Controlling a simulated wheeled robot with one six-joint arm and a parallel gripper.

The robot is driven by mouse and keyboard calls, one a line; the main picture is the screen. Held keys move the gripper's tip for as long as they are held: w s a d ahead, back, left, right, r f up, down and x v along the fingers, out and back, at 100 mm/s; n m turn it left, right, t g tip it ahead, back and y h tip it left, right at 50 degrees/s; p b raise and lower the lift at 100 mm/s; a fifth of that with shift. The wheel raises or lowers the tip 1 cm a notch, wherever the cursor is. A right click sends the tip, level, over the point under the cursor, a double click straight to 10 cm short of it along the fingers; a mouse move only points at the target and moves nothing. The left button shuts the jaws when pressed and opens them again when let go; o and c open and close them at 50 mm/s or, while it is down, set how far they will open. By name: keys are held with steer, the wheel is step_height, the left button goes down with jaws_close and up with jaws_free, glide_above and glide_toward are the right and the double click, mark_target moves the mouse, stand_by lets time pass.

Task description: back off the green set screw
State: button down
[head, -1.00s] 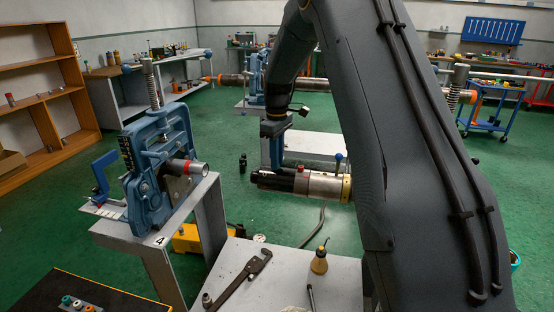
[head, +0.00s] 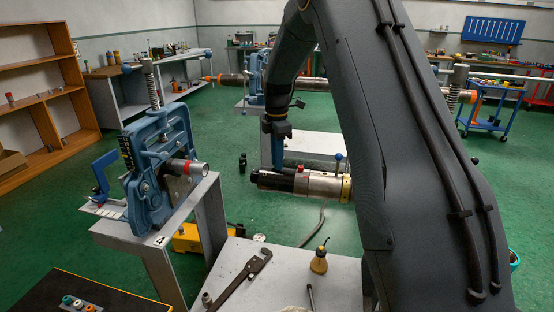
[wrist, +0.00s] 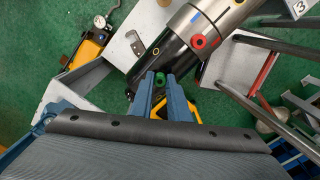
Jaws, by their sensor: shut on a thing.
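The green set screw (wrist: 160,79) shows in the wrist view between my fingertips, at the black end section of a pipe tool. My gripper (wrist: 163,84) is shut on it, with its two blue fingers at either side. In the head view my gripper (head: 278,166) points straight down onto the black section (head: 272,180), and the green screw is hidden there. A red screw (wrist: 199,42) sits on the silver section (wrist: 205,22) beside the black one. The red screw also shows in the head view (head: 301,167).
A blue-topped lever (head: 338,158) stands on the pipe tool right of my gripper. A blue pipe vise (head: 150,190) stands on a bench at left. A wrench (head: 240,280) and a small oil can (head: 319,262) are on the front table.

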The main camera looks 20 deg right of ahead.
steer(key=shift+s+f+n, duration=0.15)
steer(key=shift+f+n, duration=0.05)
steer(key=shift+n, duration=0.4)
steer(key=c, duration=1.7)
jaws_free()
steer(key=shift+r, duration=0.1)
steer(key=shift+w+r, duration=0.2)
steer(key=shift+r, duration=0.1)
steer(key=shift+s+r+b, duration=0.1)
steer(key=shift+r+b, duration=1)
steer(key=shift+r, duration=2.5)
